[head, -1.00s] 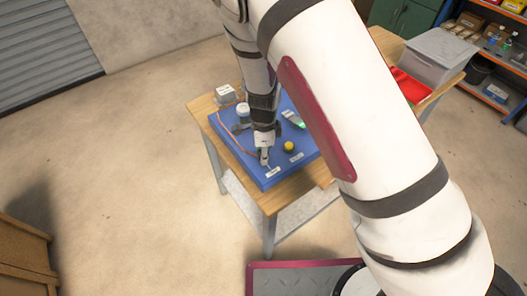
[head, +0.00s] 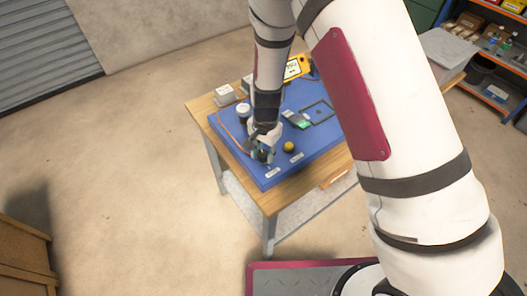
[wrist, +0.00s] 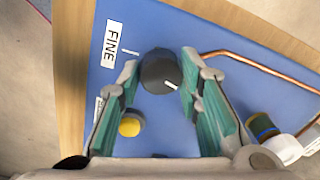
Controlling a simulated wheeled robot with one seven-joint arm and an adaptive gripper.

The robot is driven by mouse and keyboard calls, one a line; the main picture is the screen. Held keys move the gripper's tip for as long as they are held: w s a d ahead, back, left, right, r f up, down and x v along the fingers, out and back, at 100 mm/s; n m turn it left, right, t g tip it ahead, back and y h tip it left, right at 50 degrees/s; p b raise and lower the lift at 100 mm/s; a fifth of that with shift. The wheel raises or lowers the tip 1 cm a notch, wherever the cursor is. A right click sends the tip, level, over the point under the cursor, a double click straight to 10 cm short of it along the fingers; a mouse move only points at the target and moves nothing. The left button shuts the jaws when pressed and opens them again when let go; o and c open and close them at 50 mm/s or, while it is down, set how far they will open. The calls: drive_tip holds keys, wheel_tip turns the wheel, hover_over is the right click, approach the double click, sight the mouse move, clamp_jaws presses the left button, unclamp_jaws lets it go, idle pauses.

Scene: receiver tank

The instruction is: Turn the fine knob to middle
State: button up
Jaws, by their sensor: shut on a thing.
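The fine knob (wrist: 157,73) is dark and round, and sits on a blue board by the white FINE label (wrist: 115,42). Its white pointer line aims to the lower right in the wrist view, away from the label. A short white mark (wrist: 131,53) lies on the board between label and knob. My gripper (wrist: 160,62) has its green-padded fingers on either side of the knob, shut on it. In the head view, my gripper (head: 262,155) is low over the board's near left part and mostly hides the knob.
A yellow knob (head: 289,147) stands close beside my gripper and also shows in the wrist view (wrist: 130,125). The blue board (head: 323,139) lies on a wooden table, with a copper wire (wrist: 262,66) on it. A yellow meter (head: 293,69) stands at the back.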

drive_tip(key=n, duration=0.4)
drive_tip(key=shift+w+n+b, duration=0.1)
drive_tip(key=shift+n+b, duration=0.2)
drive_tip(key=shift+b, duration=0.05)
drive_tip(key=n+b, duration=0.1)
drive_tip(key=n, duration=0.4)
drive_tip(key=n+b, duration=0.1)
drive_tip(key=n, duration=0.4)
drive_tip(key=n+b, duration=0.1)
drive_tip(key=n, duration=0.3)
drive_tip(key=shift+a+n+g, duration=0.1)
drive_tip(key=shift+n+g, duration=0.2)
drive_tip(key=n+b, duration=0.1)
drive_tip(key=n, duration=0.4)
drive_tip(key=shift+b, duration=0.35)
drive_tip(key=n, duration=0.5)
drive_tip(key=shift+h, duration=0.3)
drive_tip(key=n, duration=0.4)
drive_tip(key=shift+b, duration=0.35)
drive_tip(key=n, duration=0.5)
drive_tip(key=shift+n, duration=0.4)
